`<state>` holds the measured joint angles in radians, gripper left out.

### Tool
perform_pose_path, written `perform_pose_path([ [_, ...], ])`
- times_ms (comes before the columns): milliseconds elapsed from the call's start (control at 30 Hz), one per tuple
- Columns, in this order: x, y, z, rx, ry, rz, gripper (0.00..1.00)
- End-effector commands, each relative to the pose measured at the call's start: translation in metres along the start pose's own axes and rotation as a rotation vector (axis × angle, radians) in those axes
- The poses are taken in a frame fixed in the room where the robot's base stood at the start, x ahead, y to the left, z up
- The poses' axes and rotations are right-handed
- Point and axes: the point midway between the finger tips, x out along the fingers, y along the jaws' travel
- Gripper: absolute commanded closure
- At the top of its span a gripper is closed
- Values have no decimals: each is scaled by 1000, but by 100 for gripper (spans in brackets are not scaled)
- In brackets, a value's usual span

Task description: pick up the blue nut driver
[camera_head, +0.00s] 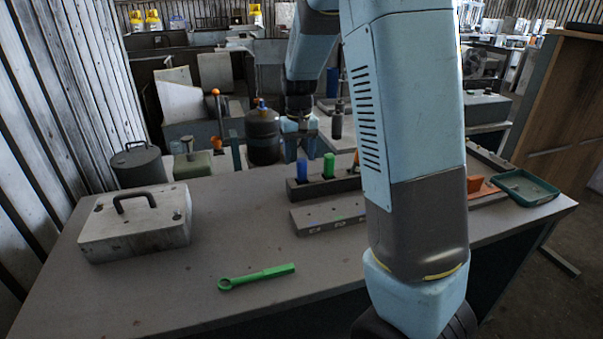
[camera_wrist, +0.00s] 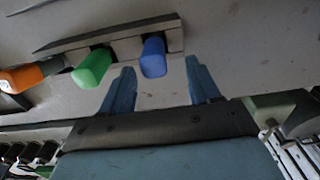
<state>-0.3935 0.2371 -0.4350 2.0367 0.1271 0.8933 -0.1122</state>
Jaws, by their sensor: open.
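The blue nut driver (camera_head: 302,168) stands upright in a dark rack on the workbench, with only its blue handle showing. In the wrist view, its handle (camera_wrist: 153,57) lies between and just beyond the two fingertips. My gripper (camera_wrist: 160,66) is open and empty, one finger to each side of the handle, with gaps on both sides. In the head view, my gripper (camera_head: 299,146) is behind and just above the handle.
A green handle (camera_head: 329,165) stands beside the blue one in the rack (camera_head: 343,187); an orange handle (camera_wrist: 24,77) is further along. A grey case (camera_head: 135,227), green wrench (camera_head: 256,277) and green tray (camera_head: 525,188) lie on the bench. The bench front is mostly clear.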

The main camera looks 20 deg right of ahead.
Motion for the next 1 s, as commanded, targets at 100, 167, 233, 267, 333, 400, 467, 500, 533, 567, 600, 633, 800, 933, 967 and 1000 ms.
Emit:
perform_pose_path([
  [100,8,1,1,1,-1,0,38],
  [167,16,3,3,1,-3,0,38],
  [233,26,5,5,2,-3,1,38],
  [267,30,6,6,2,-3,1,38],
  [333,39,6,6,1,-3,0,38],
  [400,46,6,6,1,-3,0,38],
  [467,50,7,6,1,-1,0,38],
  [500,51,7,6,1,0,0,38],
  [533,52,7,6,1,0,0,38],
  [567,52,7,6,1,0,0,38],
  [600,53,7,6,1,1,0,38],
  [633,53,7,6,1,1,0,38],
  [800,52,7,6,1,1,0,43],
  [933,52,7,6,1,0,0,56],
  [967,52,7,6,1,0,0,58],
  [1000,52,7,6,1,0,0,62],
])
